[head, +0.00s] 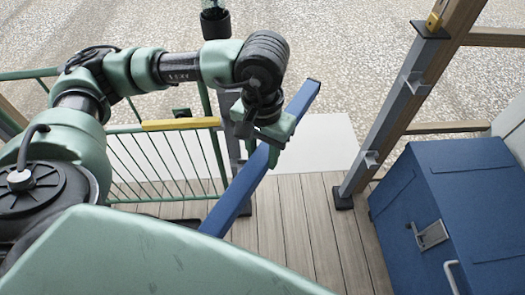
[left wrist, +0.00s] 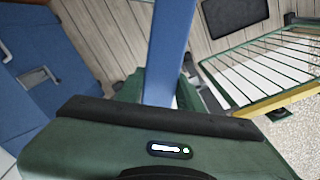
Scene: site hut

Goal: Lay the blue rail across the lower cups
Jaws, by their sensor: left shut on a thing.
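The blue rail (head: 232,202) is held aslant in the head view, running from lower left to upper right. My left gripper (head: 270,142) is shut on it, partway along its length. In the left wrist view the rail (left wrist: 170,45) runs up from between the green fingers. The right-hand grey post (head: 388,118) carries a lower cup (head: 371,159) and an upper cup (head: 415,86). The rail is apart from this post. The left-hand post (head: 233,150) is partly behind my arm, and its cups are hidden. My right gripper is not in view.
A blue cabinet (head: 455,200) with a handle stands at the right. A green railing (head: 165,165) with a yellow bar (head: 181,124) is at the left. A pale sheet (head: 325,140) lies beyond the plank floor (head: 300,230). The planks between the posts look clear.

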